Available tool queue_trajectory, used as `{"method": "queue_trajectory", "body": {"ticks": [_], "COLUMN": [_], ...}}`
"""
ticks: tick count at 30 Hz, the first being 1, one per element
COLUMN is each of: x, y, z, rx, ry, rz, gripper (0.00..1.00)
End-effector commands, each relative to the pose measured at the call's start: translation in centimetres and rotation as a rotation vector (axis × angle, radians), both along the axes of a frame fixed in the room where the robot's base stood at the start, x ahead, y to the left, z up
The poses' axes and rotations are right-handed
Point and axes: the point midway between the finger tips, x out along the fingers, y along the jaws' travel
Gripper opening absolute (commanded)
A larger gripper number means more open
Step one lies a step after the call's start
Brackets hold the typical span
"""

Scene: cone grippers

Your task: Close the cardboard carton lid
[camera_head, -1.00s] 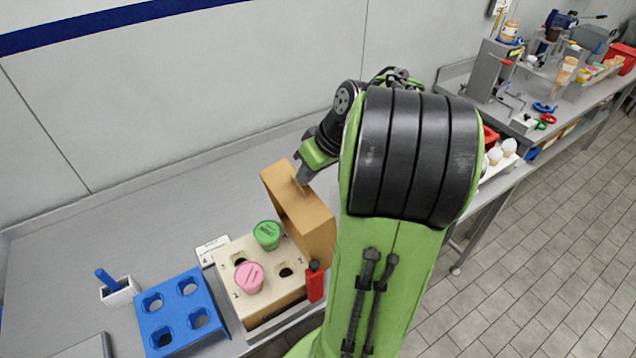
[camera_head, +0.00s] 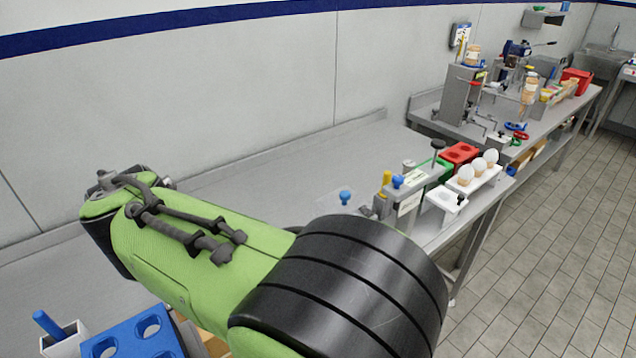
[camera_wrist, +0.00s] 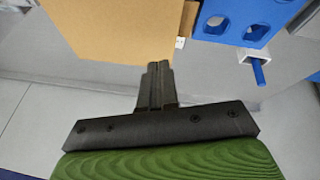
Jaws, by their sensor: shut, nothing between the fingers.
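The cardboard carton lid (camera_wrist: 125,25) is a flat brown panel at the top of the wrist view. No cups or insert show around it there. It appears to lie over the carton, but I cannot tell whether it is fully down. My gripper (camera_wrist: 158,66) is shut and empty, with its fingertips close to the panel's edge. I cannot tell whether they touch. In the head view my arm hides nearly all of the carton; only a tan sliver (camera_head: 214,343) shows beside the arm.
A blue tray with holes (camera_head: 135,338) and a white holder with a blue handle (camera_head: 62,338) stand left of the carton.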

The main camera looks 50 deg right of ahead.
Motion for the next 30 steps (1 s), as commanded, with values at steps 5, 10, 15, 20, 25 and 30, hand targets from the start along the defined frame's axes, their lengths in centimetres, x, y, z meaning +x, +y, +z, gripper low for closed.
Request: {"method": "queue_trajectory", "body": {"ticks": [5, 10, 15, 20, 25, 30], "x": [0.7, 1.1, 1.4, 1.5, 1.5, 1.4], "y": [2.5, 3.9, 4.8, 5.2, 5.4, 5.5], "z": [-3.8, -6.4, -8.4, -9.5, -10.3, -10.6], "rx": [0.000, 0.000, 0.000, 0.000, 0.000, 0.000], "ry": [0.002, 0.002, 0.002, 0.002, 0.007, 0.014], "rz": [0.005, 0.002, 0.001, 0.000, 0.000, 0.000], "gripper": [0.00, 0.00, 0.00, 0.00, 0.00, 0.00]}}
